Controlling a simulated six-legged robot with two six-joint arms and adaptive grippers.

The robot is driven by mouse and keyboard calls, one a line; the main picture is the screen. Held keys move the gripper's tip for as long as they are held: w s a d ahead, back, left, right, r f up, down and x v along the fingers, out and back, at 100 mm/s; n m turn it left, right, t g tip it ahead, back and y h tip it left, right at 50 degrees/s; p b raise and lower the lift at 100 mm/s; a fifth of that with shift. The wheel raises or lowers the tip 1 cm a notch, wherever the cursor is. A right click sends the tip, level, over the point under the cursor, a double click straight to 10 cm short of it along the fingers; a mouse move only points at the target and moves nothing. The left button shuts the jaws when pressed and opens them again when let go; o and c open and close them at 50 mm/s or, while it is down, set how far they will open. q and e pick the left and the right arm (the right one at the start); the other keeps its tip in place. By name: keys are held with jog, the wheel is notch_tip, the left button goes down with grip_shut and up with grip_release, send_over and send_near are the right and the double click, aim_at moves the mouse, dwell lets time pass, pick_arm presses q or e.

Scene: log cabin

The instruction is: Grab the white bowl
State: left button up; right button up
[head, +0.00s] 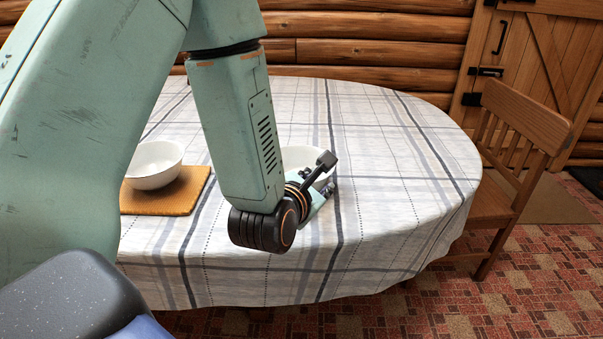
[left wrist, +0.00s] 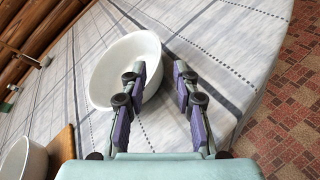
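A white bowl (head: 306,156) stands on the cloth-covered table, partly hidden behind my left gripper in the head view. It shows large in the left wrist view (left wrist: 118,58). My left gripper (left wrist: 161,75) is open, with a clear gap between its purple-padded fingers. In the left wrist view the left finger overlaps the bowl and the right finger lies outside its right rim; I cannot tell whether either touches it. A second white bowl (head: 155,160) stands on an orange-brown board (head: 182,200) at the left, and shows at the lower left corner of the left wrist view (left wrist: 22,158). My right gripper is not in view.
The oval table (head: 400,170) wears a pale checked cloth, bare to the right of the gripper. A wooden chair (head: 520,150) stands at its right side. A log wall (head: 370,50) and a wooden door (head: 545,60) are behind. The red patterned floor (head: 480,300) is clear in front.

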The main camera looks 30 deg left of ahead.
aim_at(323, 178)
pick_arm(q)
jog(key=x, duration=0.2)
jog(key=b+x, duration=0.1)
jog(key=x, duration=0.1)
jog(key=a+x, duration=0.1)
jog(key=x, duration=0.1)
jog(key=shift+w+f, duration=0.1)
jog(key=shift+f, duration=0.15)
jog(key=shift+w+f+b, duration=0.1)
jog(key=shift+w+b, duration=0.2)
jog(key=shift+w+d, duration=0.1)
jog(key=shift+w, duration=0.1)
jog(key=shift+c, duration=1.2)
grip_shut()
